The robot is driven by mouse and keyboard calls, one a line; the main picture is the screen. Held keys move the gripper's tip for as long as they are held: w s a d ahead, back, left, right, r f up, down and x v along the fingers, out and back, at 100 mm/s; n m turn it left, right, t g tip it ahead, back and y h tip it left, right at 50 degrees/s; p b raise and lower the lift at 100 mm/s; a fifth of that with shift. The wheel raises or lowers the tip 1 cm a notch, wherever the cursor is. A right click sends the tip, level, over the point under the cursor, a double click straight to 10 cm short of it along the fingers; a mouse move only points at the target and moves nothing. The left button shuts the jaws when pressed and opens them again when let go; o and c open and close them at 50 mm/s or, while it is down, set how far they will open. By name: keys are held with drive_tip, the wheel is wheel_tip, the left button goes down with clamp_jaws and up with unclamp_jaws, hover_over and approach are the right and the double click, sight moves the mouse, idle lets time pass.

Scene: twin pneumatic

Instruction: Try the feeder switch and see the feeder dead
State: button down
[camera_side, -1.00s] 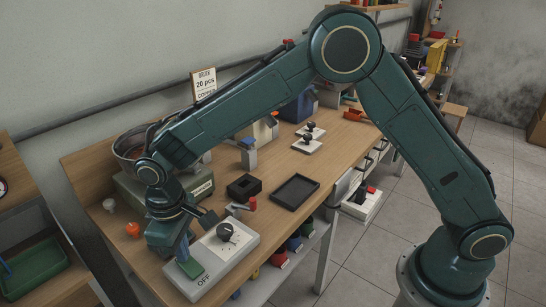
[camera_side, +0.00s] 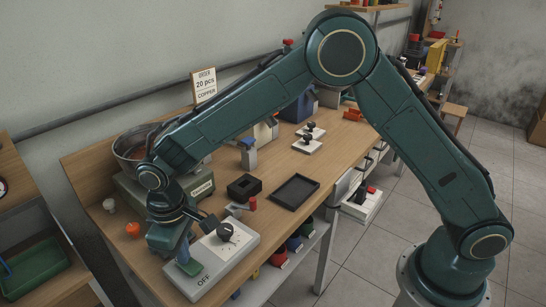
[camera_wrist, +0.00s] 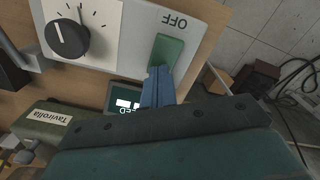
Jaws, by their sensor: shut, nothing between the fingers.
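The feeder switch box (camera_side: 233,252) is a pale panel on the near end of the bench. It carries a black dial knob (camera_wrist: 69,39) and a green rocker switch (camera_wrist: 167,50) beside the word OFF. My gripper (camera_wrist: 158,75) is shut and empty, its blue fingertips at the edge of the green rocker; they appear to touch it. The feeder is a metal bowl (camera_side: 127,147) on a green base (camera_side: 198,191), partly hidden behind my arm. A small display (camera_wrist: 126,98) with partly covered lettering shows beside the switch box. Whether the feeder moves cannot be told.
A black square block (camera_side: 244,187), a black tray (camera_side: 295,190) and a red-tipped fitting (camera_side: 252,204) lie behind the switch box. A red tomato-like object (camera_side: 133,230) sits left of my gripper. Bare bench shows between the tray and the back items.

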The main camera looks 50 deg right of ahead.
wheel_tip(320, 180, up, 7)
idle(1.1)
idle(0.3)
